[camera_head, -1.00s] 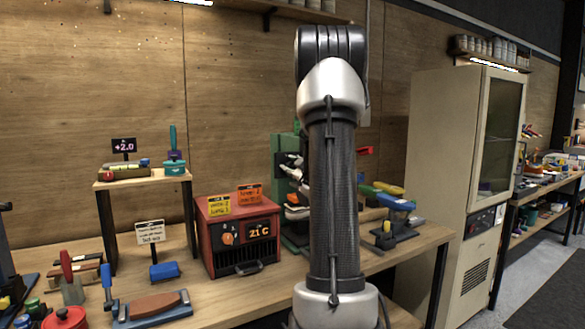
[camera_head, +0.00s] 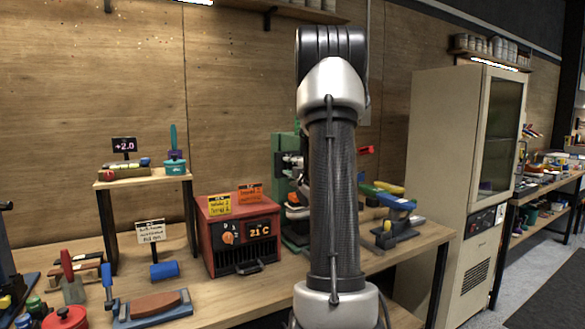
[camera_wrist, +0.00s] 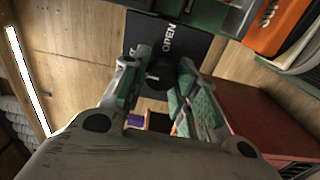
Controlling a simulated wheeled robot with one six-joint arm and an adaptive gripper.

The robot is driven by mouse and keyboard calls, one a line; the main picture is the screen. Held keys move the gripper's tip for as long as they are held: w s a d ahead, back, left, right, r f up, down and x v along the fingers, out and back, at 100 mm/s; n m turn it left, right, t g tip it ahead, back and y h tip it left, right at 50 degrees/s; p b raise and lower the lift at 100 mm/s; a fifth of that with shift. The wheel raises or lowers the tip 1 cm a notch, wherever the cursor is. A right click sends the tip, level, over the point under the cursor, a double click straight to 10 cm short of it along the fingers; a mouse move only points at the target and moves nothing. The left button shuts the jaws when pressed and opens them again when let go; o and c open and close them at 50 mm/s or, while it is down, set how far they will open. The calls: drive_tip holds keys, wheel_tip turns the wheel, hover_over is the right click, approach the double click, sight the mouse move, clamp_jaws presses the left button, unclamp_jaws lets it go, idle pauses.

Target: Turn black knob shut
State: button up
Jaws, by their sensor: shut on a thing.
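The black knob (camera_wrist: 159,76) shows in the wrist view in front of a dark panel (camera_wrist: 150,48) with the word OPEN in white letters. My gripper (camera_wrist: 157,70) has its two green-padded fingers on either side of the knob and is shut on it. The panel's other label is partly covered by a finger. In the head view the knob is hidden behind my arm. The green press-like machine (camera_head: 283,150) stands there, partly covered by my arm, with a small part of my gripper in front of it.
A blue tool (camera_head: 392,202) lies to the right. A small wooden shelf (camera_head: 143,180) is further left. A tall beige cabinet (camera_head: 437,150) stands at the right. An orange object (camera_wrist: 272,25) is close to the panel.

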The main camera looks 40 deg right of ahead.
drive_tip(key=shift+f+n, duration=0.1)
drive_tip(key=shift+n, duration=0.2)
idle(0.4)
drive_tip(key=o, duration=1)
drive_tip(key=v, duration=1.2)
drive_tip(key=shift+a, duration=0.1)
